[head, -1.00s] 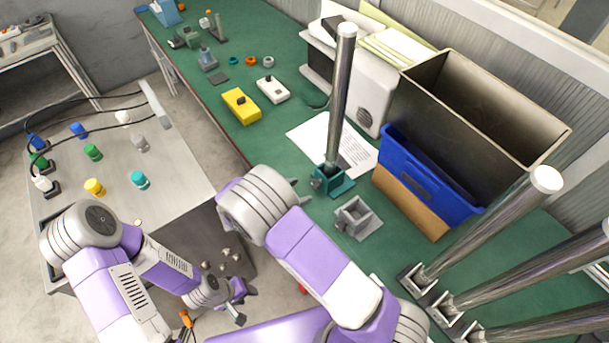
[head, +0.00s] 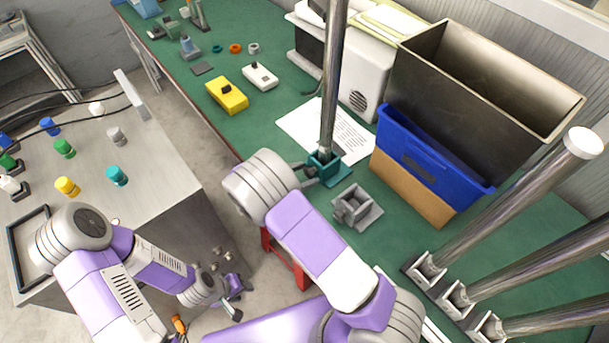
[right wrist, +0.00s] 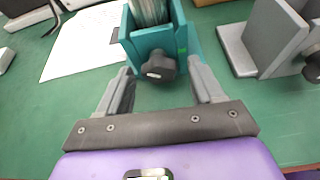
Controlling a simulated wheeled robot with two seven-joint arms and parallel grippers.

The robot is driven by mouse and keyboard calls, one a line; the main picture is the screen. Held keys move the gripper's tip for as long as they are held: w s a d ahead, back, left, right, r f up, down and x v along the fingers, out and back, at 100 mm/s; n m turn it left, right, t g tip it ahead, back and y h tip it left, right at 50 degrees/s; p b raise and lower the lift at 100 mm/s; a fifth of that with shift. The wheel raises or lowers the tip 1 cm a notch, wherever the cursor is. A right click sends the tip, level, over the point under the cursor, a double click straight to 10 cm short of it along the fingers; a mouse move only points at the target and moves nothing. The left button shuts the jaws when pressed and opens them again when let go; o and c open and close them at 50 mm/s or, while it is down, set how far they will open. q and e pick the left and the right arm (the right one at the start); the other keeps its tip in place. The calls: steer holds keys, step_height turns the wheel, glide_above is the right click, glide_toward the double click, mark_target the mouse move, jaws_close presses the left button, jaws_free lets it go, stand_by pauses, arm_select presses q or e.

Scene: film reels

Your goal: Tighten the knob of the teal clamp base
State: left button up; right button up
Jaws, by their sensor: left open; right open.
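The teal clamp base (head: 328,170) stands on the green bench with a tall metal post (head: 334,85) upright in it. It also shows in the right wrist view (right wrist: 152,40), where its dark knob (right wrist: 160,68) faces me. My right gripper (right wrist: 164,84) is open, its two fingers on either side of the knob, with gaps between. In the head view the right gripper is mostly hidden by its own wrist; a fingertip shows beside the base (head: 300,167). My left gripper (head: 235,296) is open and empty, low beside the grey cabinet.
A grey clamp base (head: 356,208) stands empty just right of the teal one. A blue bin (head: 425,170) and a large metal box (head: 480,80) stand behind. Several leaning posts fill the right. Paper (head: 300,120) lies behind the teal base.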

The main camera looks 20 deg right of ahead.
steer(key=shift+w+d+f, duration=0.1)
steer(key=shift+d+f, duration=0.05)
steer(key=shift+d, duration=0.1)
steer(key=c, duration=1.1)
steer(key=shift+o, duration=0.2)
steer(key=shift+f+m+t+y+b, duration=0.15)
steer(key=shift+m+t+b, duration=0.3)
steer(key=shift+m+b, duration=0.45)
steer(key=shift+f+m+t+y+b, duration=0.15)
steer(key=shift+m+t+b, duration=0.4)
steer(key=shift+b, duration=0.65)
steer(key=shift+s+r+m+t+b, duration=0.2)
steer(key=shift+m+t+b, duration=0.6)
steer(key=shift+b, duration=0.75)
steer(key=o, duration=1.1)
steer(key=shift+c, duration=0.2)
